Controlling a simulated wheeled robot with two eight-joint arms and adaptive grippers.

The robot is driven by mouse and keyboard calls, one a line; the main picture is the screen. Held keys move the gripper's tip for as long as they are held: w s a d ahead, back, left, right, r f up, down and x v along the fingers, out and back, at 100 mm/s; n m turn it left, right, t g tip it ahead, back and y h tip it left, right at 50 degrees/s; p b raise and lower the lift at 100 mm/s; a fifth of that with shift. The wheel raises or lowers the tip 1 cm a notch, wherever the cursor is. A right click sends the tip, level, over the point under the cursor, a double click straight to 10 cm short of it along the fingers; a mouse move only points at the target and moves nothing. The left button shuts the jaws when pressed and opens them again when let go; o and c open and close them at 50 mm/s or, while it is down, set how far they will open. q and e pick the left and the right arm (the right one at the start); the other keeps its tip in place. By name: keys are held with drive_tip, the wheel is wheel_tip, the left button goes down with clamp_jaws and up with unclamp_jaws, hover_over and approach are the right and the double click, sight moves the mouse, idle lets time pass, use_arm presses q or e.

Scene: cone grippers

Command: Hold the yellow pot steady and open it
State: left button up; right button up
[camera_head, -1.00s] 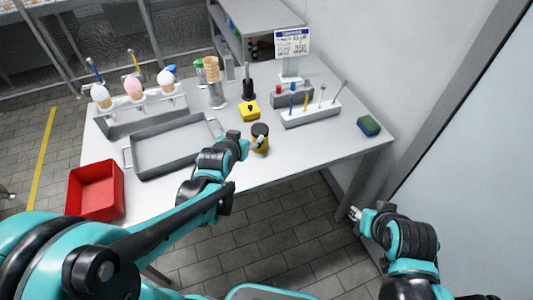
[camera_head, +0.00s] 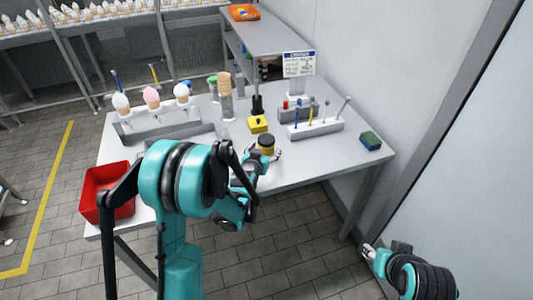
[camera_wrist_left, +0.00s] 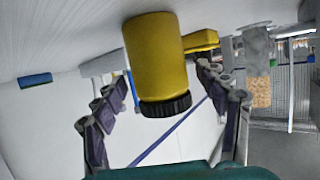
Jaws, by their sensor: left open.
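The yellow pot (camera_head: 267,149) with a dark lid (camera_head: 267,140) stands upright near the table's front edge. My left gripper (camera_head: 272,158) is at the pot, on its near side, partly hidden by my arm. In the left wrist view the picture is upside down. There the pot (camera_wrist_left: 158,55) stands between the spread fingers of my left gripper (camera_wrist_left: 160,76), with its black lid (camera_wrist_left: 166,105) toward the bottom. Gaps show between the fingers and the pot. My right gripper (camera_head: 368,250) is empty, low beyond the table's front edge, too small to read its opening.
A yellow block (camera_head: 258,124) sits just behind the pot. A tool holder (camera_head: 317,129) and a blue-green sponge (camera_head: 370,141) are to the right. A cone rack (camera_head: 150,118), a grey tray (camera_head: 160,133) and a red bin (camera_head: 104,204) are to the left.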

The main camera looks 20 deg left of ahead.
use_arm(q)
drive_tip(key=shift+x, duration=1.15)
drive_tip(key=shift+s, duration=0.1)
drive_tip(key=shift+c, duration=0.4)
drive_tip(key=c, duration=1.3)
drive_tip(key=shift+c, duration=0.2)
